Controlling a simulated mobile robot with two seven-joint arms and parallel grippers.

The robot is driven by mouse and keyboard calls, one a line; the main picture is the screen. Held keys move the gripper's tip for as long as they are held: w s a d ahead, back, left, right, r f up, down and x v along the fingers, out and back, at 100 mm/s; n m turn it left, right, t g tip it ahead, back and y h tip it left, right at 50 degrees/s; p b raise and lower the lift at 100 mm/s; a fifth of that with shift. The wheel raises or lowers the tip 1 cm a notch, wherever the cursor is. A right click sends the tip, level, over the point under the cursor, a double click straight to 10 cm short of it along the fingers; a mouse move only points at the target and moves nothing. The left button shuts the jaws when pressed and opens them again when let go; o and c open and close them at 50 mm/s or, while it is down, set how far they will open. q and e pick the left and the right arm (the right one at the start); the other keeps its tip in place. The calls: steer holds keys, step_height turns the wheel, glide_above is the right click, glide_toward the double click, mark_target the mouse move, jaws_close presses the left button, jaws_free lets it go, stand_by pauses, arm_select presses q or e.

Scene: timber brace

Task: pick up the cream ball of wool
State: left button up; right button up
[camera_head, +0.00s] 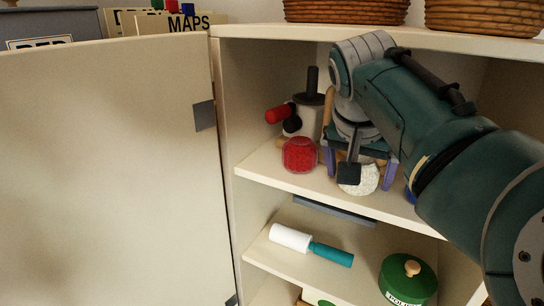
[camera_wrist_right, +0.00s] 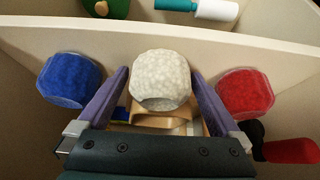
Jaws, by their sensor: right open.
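The cream ball of wool (camera_head: 366,181) sits on the upper shelf of the cabinet, partly hidden by my right gripper in the head view. In the right wrist view the cream ball (camera_wrist_right: 160,80) lies between the tips of my right gripper's two purple fingers. My right gripper (camera_head: 362,172) is open, with a gap between each finger and the ball; it also shows in the wrist view (camera_wrist_right: 160,86). My left gripper is not in either view.
A red ball (camera_head: 299,155) and a blue ball (camera_wrist_right: 70,81) flank the cream one closely. A red-handled item (camera_head: 281,113) stands behind. The shelf below holds a lint roller (camera_head: 311,245) and a green pot (camera_head: 408,279). The cabinet door (camera_head: 110,170) is open at left.

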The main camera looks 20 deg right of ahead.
steer(key=c, duration=1.2)
steer(key=shift+c, duration=0.2)
